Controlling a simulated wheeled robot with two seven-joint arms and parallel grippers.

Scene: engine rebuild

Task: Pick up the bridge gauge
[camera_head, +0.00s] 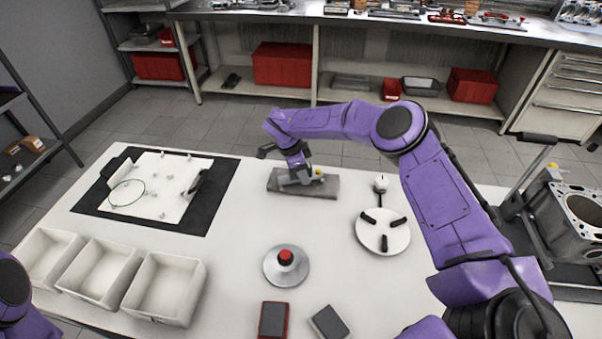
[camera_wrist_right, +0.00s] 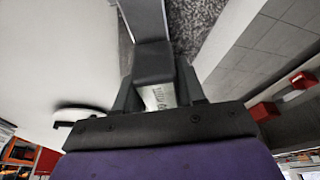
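A silvery tool with a yellow knob (camera_head: 318,172), which looks like the bridge gauge, lies on a grey slab (camera_head: 330,188) at the table's far edge. My right gripper (camera_head: 293,175) points down at its left part. In the right wrist view, the two dark fingers (camera_wrist_right: 158,92) stand either side of a grey bar (camera_wrist_right: 152,45) and a silvery piece with dark marks (camera_wrist_right: 160,97). The fingers look very near the bar, but whether they press on it is unclear. My left gripper is out of view; only some purple left arm shows.
Three white bins (camera_head: 163,290) stand at the left, before a black mat (camera_head: 205,215) with a white sheet. A round white plate (camera_head: 383,238) and a red-topped round base (camera_head: 286,266) lie nearer. An engine block (camera_head: 575,215) stands at far right.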

